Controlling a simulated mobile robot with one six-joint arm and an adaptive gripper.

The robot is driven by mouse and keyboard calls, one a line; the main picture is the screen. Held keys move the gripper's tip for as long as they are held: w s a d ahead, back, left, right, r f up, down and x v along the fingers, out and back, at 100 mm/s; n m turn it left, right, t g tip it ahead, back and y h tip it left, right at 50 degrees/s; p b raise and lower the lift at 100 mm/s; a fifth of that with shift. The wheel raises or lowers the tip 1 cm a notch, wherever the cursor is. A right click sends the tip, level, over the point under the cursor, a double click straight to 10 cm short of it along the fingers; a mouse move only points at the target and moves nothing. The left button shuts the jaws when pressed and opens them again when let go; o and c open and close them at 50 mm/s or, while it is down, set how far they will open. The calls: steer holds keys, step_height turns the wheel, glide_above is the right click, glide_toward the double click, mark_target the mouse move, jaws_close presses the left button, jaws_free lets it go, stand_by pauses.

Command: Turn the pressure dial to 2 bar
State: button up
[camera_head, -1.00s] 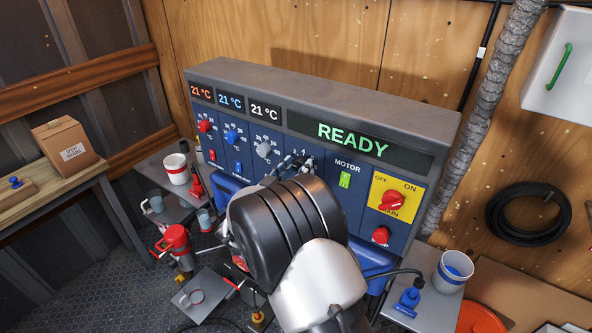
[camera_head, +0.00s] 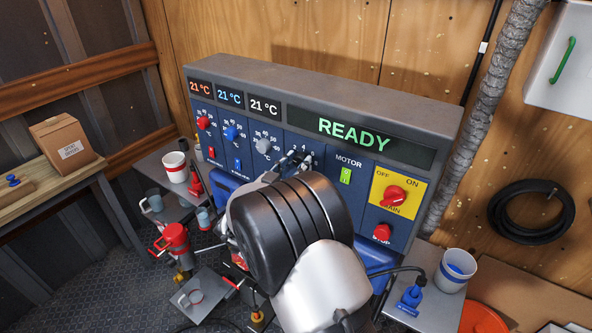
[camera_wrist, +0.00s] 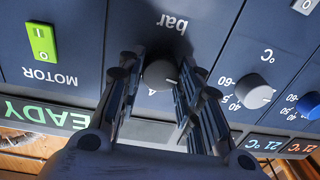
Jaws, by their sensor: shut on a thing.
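The pointer line points toward the lower right in that view. A digit just below the knob is partly visible, and most of the scale is hidden by the fingers. In the head view my gripper (camera_head: 298,160) reaches the panel left of the MOTOR switch, and my arm hides the dial.
The blue control panel (camera_head: 352,215) has a red, a blue and a grey temperature knob (camera_head: 264,145) left of the dial. The green MOTOR switch (camera_head: 346,176) and red main switch (camera_head: 395,193) are to the right. The display (camera_head: 355,134) reads READY.

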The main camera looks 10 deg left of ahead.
steer(key=shift+f+m+b, duration=0.1)
steer(key=shift+m+b, duration=3.4)
steer(key=o, duration=1.1)
steer(key=shift+c, duration=0.2)
steer(key=v, duration=1.2)
